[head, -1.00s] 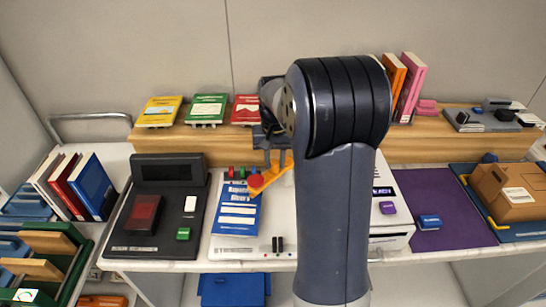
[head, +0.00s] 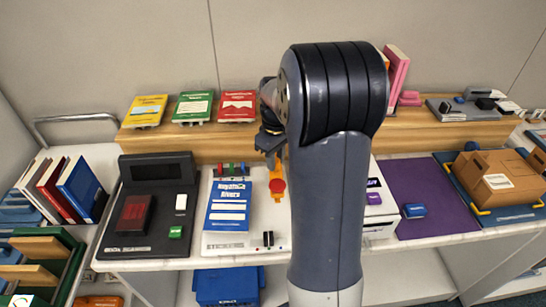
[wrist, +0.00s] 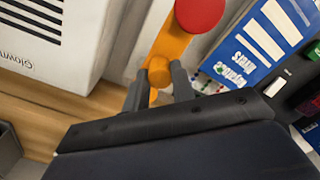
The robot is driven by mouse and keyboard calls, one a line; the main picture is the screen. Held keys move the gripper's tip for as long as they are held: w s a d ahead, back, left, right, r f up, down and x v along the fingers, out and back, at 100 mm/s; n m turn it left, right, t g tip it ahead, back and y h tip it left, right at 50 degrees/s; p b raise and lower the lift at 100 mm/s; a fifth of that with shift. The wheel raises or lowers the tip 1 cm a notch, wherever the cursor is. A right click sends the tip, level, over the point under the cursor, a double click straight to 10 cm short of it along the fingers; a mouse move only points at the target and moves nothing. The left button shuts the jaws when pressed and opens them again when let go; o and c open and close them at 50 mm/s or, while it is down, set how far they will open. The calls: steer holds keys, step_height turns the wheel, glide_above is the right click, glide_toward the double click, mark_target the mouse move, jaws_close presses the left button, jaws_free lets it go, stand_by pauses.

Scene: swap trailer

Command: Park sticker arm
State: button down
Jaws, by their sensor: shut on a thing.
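The sticker arm is an orange bar (head: 278,189) with a red round pad; it also shows large in the wrist view (wrist: 169,45). My gripper (head: 270,150) is shut on the orange arm, and in the wrist view its two dark fingers (wrist: 160,84) sit on either side of an orange peg. The arm lies just right of a blue book (head: 229,207) on the white sticker machine (head: 260,222). The red pad is beside the book, not over it. My own arm hides part of the machine's right side.
A black scanner unit (head: 150,215) stands left of the machine. A purple mat (head: 432,195) and a brown box (head: 503,178) lie to the right. Yellow, green and red books stand on the wooden shelf (head: 190,143) behind.

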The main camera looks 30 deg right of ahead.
mark_target(277, 160)
steer(key=shift+d, duration=0.1)
stand_by(0.5)
steer(key=c, duration=1.2)
jaws_free()
step_height(277, 160, up, 11)
steer(key=shift+f, duration=0.2)
step_height(277, 160, down, 11)
steer(key=shift+r, duration=0.2)
